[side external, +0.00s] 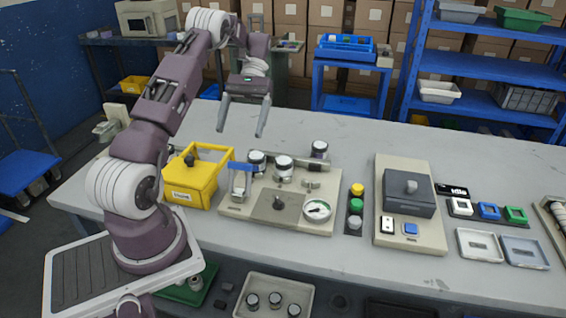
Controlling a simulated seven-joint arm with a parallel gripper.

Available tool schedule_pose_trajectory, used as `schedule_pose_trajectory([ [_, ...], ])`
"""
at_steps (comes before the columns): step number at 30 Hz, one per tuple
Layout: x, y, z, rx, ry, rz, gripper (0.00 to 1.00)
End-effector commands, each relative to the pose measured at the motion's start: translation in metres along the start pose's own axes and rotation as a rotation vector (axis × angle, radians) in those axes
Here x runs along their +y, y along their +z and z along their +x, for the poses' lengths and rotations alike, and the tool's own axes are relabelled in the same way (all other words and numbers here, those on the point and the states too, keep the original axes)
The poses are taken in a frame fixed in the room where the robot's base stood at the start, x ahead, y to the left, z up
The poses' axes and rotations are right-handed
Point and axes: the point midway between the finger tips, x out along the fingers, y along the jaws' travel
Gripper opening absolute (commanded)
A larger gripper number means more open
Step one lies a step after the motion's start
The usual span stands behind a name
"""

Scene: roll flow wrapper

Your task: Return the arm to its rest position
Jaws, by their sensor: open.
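My arm (170,95) rises from its base at the left and bends over the table (330,138). My gripper (243,117) hangs fingers down above the back left part of the table. Its two fingers are apart, with nothing between them. It is above and clear of the yellow box (190,185) and the beige machine plate (240,210). No mark of a rest position shows.
The plate carries several dark-and-white rollers (284,166) and a dial (317,209). Right of it are coloured buttons (356,205), a dark-lidded unit (409,193) and small trays (480,245). Blue shelves (485,75) stand behind. The table's back middle is clear.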

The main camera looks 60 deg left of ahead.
Motion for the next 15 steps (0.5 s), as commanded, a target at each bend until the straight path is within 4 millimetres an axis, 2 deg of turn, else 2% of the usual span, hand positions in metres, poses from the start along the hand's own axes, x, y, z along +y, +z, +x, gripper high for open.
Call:
schedule_pose_trajectory([
  [2, 0.017, 0.022, -0.011, 0.080, -0.026, 0.034, 0.84],
  [4, 0.039, 0.053, -0.018, 0.198, -0.061, 0.085, 0.84],
  [8, 0.079, 0.124, -0.014, 0.458, -0.128, 0.223, 0.84],
  [11, 0.100, 0.179, 0.008, 0.666, -0.165, 0.352, 0.84],
  [12, 0.105, 0.199, 0.021, 0.747, -0.176, 0.410, 0.84],
  [15, 0.108, 0.238, 0.058, 0.946, -0.189, 0.555, 0.84],
])
